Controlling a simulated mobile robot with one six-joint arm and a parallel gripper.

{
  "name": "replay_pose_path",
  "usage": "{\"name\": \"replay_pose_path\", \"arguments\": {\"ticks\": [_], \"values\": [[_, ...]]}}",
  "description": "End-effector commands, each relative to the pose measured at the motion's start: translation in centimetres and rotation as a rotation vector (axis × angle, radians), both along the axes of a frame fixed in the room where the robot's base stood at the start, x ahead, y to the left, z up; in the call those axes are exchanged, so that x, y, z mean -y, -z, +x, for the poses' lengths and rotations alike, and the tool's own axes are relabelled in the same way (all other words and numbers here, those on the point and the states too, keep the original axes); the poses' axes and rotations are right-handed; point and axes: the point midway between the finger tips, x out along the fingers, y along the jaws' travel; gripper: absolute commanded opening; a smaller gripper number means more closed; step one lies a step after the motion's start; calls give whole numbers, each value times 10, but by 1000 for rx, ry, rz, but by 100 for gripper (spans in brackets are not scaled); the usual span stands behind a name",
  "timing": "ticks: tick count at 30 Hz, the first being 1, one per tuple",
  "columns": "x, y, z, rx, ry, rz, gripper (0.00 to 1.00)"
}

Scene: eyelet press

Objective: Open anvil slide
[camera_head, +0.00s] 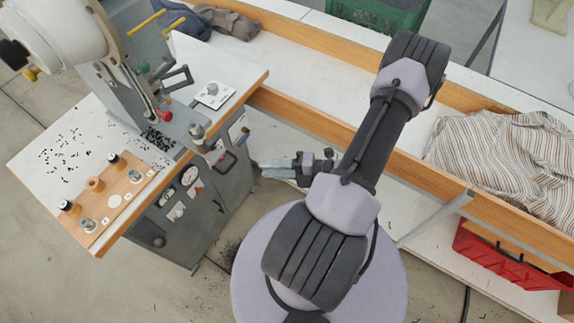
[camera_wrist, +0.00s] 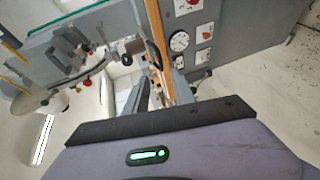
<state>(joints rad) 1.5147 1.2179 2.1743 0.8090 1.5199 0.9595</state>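The eyelet press (camera_head: 125,65) stands at the table's back left. Its anvil area, with a metal post (camera_head: 197,131) on a grey block, is at the table's right edge. A dark loop handle (camera_head: 226,162) sticks out beyond that edge; I take it for the anvil slide's handle. In the wrist view the press (camera_wrist: 75,50) is upper left, and the dark loop (camera_wrist: 134,47) shows above my fingers. My gripper (camera_head: 256,165) is to the right of the loop, apart from it. Its two fingers (camera_wrist: 160,92) look spread, with nothing held between them.
A wooden board (camera_head: 113,196) with small jars and dies lies on the white table's front. A grey cabinet (camera_head: 185,232) with a gauge is beneath. A long wood-edged bench (camera_head: 305,65) runs behind my arm, with striped cloth (camera_head: 505,150) and a red crate (camera_head: 500,262) at right.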

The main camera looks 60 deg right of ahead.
Motion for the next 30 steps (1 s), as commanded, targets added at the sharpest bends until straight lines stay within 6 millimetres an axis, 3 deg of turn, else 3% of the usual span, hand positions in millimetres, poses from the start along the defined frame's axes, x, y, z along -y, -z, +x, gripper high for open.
{"name": "replay_pose_path", "arguments": {"ticks": [3,7,23,26,30], "values": [[13,-7,-25,0,3,-3,31],[20,-10,-41,0,1,-1,31],[20,-12,-44,1,-19,-18,31],[12,-29,-29,18,-206,-198,31],[-36,-80,8,180,-800,-746,31]]}}
